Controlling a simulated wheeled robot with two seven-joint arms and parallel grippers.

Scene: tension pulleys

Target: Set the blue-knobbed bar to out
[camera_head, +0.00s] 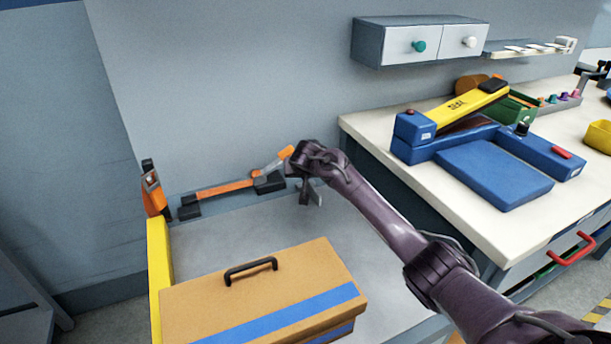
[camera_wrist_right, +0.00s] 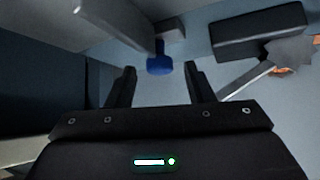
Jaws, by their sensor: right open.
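The blue knob (camera_wrist_right: 160,62) shows in the right wrist view, just ahead of and between my fingertips, with a gap to them. It joins a short grey piece (camera_wrist_right: 172,33), which looks like part of its bar. How far the bar is pulled out or pushed in I cannot tell. In the head view the knob is hidden, apparently behind my right gripper (camera_head: 311,192), which points down near the back right of the grey table. My right gripper (camera_wrist_right: 160,72) is open and empty. My left gripper is out of view.
An orange lever (camera_head: 226,189) on dark blocks lies left of my gripper, along the wall. A tan toolbox (camera_head: 262,290) with a black handle stands in front. A white-topped bench (camera_head: 440,190) is on the right. The grey table top (camera_head: 225,240) between is clear.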

